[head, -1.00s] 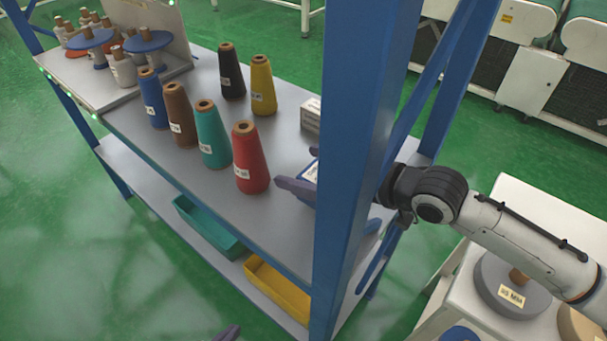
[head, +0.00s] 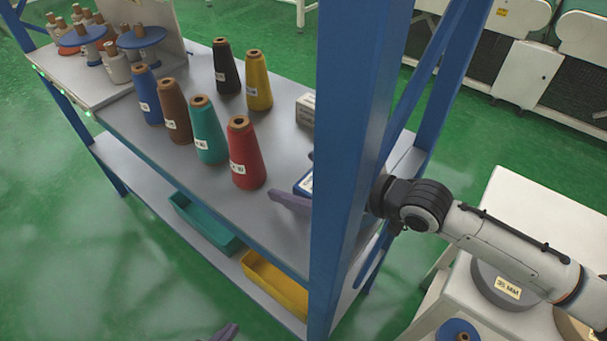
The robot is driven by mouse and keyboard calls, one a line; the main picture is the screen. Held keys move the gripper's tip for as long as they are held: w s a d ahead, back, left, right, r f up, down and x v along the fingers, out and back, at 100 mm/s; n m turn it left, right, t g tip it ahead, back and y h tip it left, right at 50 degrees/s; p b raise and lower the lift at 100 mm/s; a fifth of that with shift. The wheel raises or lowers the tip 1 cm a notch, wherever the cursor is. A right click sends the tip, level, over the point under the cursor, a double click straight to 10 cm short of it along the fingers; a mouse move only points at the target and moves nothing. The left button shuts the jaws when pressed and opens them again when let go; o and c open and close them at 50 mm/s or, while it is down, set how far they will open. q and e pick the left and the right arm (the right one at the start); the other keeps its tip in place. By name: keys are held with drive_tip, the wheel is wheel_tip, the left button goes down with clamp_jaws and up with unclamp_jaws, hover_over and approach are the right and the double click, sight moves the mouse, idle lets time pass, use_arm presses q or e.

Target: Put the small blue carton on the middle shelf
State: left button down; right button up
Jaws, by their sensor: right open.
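The small blue carton (head: 303,185), with a white label area, is mostly hidden behind the blue front post. Its visible part appears at the level of the shelf that holds the thread cones. My right gripper (head: 298,177) reaches in from the right behind the post. Its purple fingers are apart, one on the near side of the carton and one on the far side; whether they touch it is hidden. The shelf (head: 215,135) is grey.
Thread cones stand left of the carton, the red cone (head: 246,155) closest. A white box (head: 306,109) lies behind it. The blue post (head: 350,150) stands close to my right arm. A teal tray (head: 207,222) and yellow tray (head: 275,285) sit on the lower shelf.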

drive_tip(key=shift+r, duration=0.1)
drive_tip(key=shift+d+r, duration=0.1)
drive_tip(key=shift+d, duration=0.05)
drive_tip(key=v, duration=1.1)
drive_tip(key=shift+s+d, duration=0.2)
drive_tip(key=shift+s, duration=0.15)
